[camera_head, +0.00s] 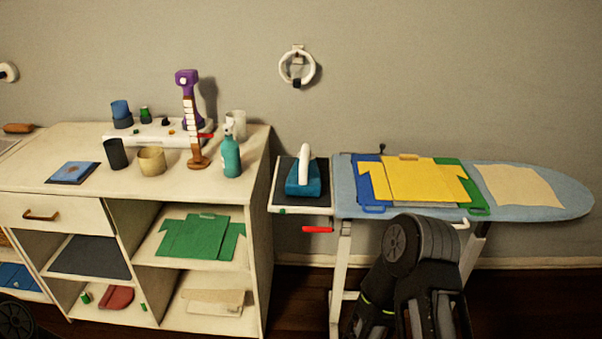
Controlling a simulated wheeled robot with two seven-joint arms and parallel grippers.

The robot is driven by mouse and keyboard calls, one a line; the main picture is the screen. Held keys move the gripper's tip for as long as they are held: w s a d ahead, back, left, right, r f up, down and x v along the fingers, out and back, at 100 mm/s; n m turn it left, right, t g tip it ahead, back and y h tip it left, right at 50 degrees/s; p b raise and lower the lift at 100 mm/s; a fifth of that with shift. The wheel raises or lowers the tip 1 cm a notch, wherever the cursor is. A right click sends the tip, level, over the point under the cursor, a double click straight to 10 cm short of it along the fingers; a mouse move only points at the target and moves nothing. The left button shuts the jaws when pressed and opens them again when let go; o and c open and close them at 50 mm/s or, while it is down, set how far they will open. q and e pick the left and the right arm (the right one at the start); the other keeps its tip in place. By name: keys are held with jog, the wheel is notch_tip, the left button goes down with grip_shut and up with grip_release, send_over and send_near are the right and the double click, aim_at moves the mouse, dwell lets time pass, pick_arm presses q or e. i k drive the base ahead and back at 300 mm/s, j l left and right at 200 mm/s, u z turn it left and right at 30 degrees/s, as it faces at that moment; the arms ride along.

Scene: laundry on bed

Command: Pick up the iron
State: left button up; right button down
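The iron (304,178) has a blue-teal body and a white handle. It sits upright on the dark rest pad (328,200) at the left end of the ironing board (556,196). Nothing is touching it. My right arm shows at the lower right, in front of the ironing board and to the right of the iron. Its gripper fingers are not clearly visible, so I cannot tell whether they are open. My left gripper is not in view; only a dark round part shows at the lower left corner.
Folded yellow (412,180), blue and green garments lie on the board, with a cream cloth (521,186) to their right. A cabinet (250,150) stands left of the board, holding a spray bottle (231,156), cups and a purple-topped tool (187,84). A red handle (318,229) sticks out below the iron rest.

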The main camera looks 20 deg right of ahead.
aim_at(304, 179)
jog(key=i+l, duration=0.1)
jog(key=l, duration=0.65)
jog(key=i+l, duration=0.1)
jog(key=l, duration=0.6)
jog(key=i+l, duration=0.1)
jog(key=l, duration=0.65)
jog(key=i+u, duration=0.05)
